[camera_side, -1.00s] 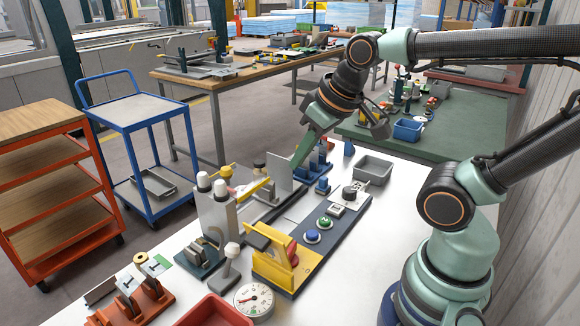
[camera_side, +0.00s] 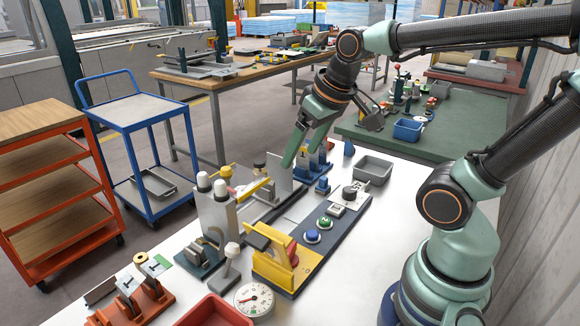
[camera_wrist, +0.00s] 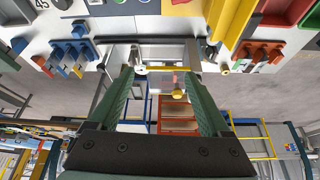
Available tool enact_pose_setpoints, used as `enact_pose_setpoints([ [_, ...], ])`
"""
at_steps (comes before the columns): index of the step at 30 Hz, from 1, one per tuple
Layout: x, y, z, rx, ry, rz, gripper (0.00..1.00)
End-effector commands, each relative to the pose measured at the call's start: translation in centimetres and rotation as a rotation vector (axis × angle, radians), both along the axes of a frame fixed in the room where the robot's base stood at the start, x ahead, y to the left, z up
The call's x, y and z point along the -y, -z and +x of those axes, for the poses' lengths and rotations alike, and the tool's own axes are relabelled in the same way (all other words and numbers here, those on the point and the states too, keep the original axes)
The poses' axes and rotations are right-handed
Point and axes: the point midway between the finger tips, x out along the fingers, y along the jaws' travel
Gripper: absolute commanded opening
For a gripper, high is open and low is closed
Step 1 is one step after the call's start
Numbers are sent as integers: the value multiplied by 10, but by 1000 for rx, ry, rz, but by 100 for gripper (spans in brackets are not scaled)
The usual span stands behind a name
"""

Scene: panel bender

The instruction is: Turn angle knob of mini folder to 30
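The mini folder (camera_side: 220,222) is the grey machine with a yellow bar (camera_side: 253,190) at the middle of the white table. A dark-blue control panel (camera_side: 318,262) lies along its right side. A black round knob (camera_side: 350,191) on a white plate at the panel's far end looks like the angle knob; its reading is too small to tell. My gripper (camera_side: 296,163) is above the folder's far end, left of the knob and apart from it. In the wrist view my gripper (camera_wrist: 160,60) has both green fingers wide apart with nothing held; the yellow bar (camera_wrist: 165,69) shows beyond them.
Blue fixtures (camera_side: 316,160) stand close to my gripper. A grey tray (camera_side: 372,170) lies behind the knob. Green (camera_side: 325,223) and blue (camera_side: 312,236) buttons, a yellow bracket (camera_side: 272,255) and a dial gauge (camera_side: 254,299) stand nearer. The table right of the panel is clear.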

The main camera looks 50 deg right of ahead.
Motion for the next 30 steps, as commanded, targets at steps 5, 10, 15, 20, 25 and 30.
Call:
enact_pose_setpoints([
  [5,60,13,18,-117,206,32,81],
  [10,124,35,24,-218,400,79,81],
  [15,186,64,18,-309,582,135,81],
  [20,227,88,5,-368,698,180,81],
  [25,244,101,-2,-392,752,202,81],
  [30,245,115,-3,-397,756,204,81],
])
